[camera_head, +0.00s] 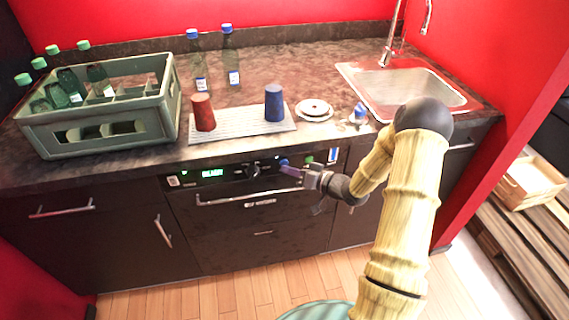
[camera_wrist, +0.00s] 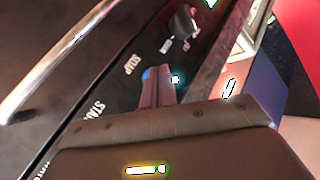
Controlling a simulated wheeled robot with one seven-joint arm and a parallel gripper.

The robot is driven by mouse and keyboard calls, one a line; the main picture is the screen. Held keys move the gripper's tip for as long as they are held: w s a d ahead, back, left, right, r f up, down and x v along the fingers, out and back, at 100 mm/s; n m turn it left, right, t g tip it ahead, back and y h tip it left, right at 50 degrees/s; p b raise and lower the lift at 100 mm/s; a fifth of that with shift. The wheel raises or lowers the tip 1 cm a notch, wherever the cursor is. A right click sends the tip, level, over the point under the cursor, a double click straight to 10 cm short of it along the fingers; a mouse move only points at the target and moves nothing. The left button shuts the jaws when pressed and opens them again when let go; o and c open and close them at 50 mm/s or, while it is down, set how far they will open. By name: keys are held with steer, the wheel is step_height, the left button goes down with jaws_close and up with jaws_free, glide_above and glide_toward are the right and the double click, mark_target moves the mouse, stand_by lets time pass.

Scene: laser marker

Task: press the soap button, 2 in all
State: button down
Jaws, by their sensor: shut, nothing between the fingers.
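The appliance front panel (camera_head: 235,172) sits below the counter edge. A blue button (camera_head: 284,162) is on it in the head view. In the wrist view, a bit of blue (camera_wrist: 147,73) shows at my fingertips, near the "SOAP" label (camera_wrist: 132,64). My gripper (camera_head: 288,171) is shut and empty, with its tips right at the blue button. In the wrist view, the closed fingers (camera_wrist: 157,75) cover most of the button, so I cannot tell whether it is pressed in. A small cyan light (camera_wrist: 175,79) glows beside the tips.
A green button (camera_head: 309,159) and a black knob (camera_head: 253,169) flank the blue button. A door handle (camera_head: 250,196) runs below the panel. Above, the counter holds a bottle crate (camera_head: 105,128), red cup (camera_head: 203,112), blue cup (camera_head: 274,103) and sink (camera_head: 440,92).

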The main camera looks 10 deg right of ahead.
steer(key=shift+s, duration=0.3)
steer(key=shift+s, duration=0.1)
steer(key=s, duration=0.4)
steer(key=shift+s+p, duration=0.3)
steer(key=shift+s, duration=0.1)
stand_by(2.5)
